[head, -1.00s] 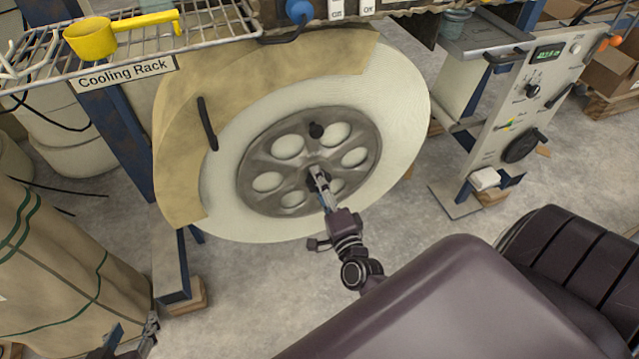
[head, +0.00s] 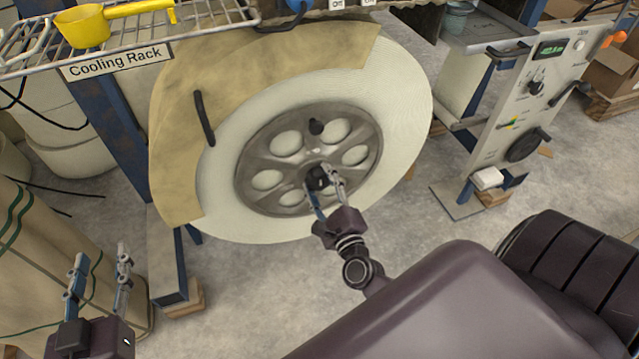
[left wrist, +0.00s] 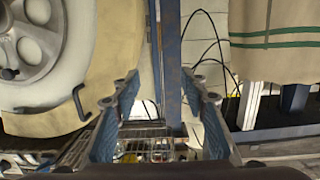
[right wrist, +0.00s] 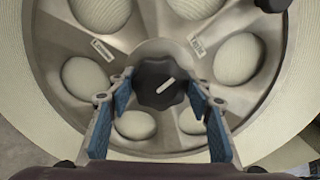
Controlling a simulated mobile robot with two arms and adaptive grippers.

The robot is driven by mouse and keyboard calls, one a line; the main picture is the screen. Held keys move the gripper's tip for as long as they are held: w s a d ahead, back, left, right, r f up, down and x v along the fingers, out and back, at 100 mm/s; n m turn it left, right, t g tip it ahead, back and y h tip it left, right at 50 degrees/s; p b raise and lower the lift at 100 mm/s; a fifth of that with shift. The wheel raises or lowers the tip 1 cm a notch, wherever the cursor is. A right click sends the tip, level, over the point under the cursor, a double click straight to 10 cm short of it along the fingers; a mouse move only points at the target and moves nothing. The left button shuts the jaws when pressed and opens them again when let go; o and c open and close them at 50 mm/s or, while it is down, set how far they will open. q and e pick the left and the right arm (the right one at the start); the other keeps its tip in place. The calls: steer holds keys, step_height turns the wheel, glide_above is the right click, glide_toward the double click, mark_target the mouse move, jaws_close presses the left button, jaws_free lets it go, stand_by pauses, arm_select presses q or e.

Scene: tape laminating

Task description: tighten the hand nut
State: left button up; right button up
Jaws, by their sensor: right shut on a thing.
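The hand nut (head: 317,179) is a black lobed knob at the centre of a grey spoked hub (head: 262,160). In the right wrist view the hand nut (right wrist: 160,82) has a short white line on its face, tilted up to the right. My right gripper (head: 323,177) is shut on the nut, with one finger on each side; the fingers also flank it in the right wrist view. My left gripper (head: 101,258) is open and empty at the lower left, away from the hub. Its spread fingers also show in the left wrist view (left wrist: 160,80).
The hub sits in a large pale tape roll (head: 405,110), with a tan panel (head: 177,130) at its left. A second black knob (head: 316,126) is above the nut. A cooling rack (head: 215,20) is at upper left, a control panel (head: 520,115) at right.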

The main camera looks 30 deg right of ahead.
arm_select(q)
steer(key=shift+w+d+r+t, duration=0.1)
steer(key=shift+r+t, duration=0.15)
steer(key=shift+r, duration=0.25)
steer(key=shift+w+d+r+t, duration=0.1)
steer(key=shift+r+t, duration=0.15)
steer(key=shift+r, duration=0.2)
arm_select(e)
steer(key=shift+m, duration=0.6)
steer(key=o, duration=1.2)
steer(key=v, duration=1.2)
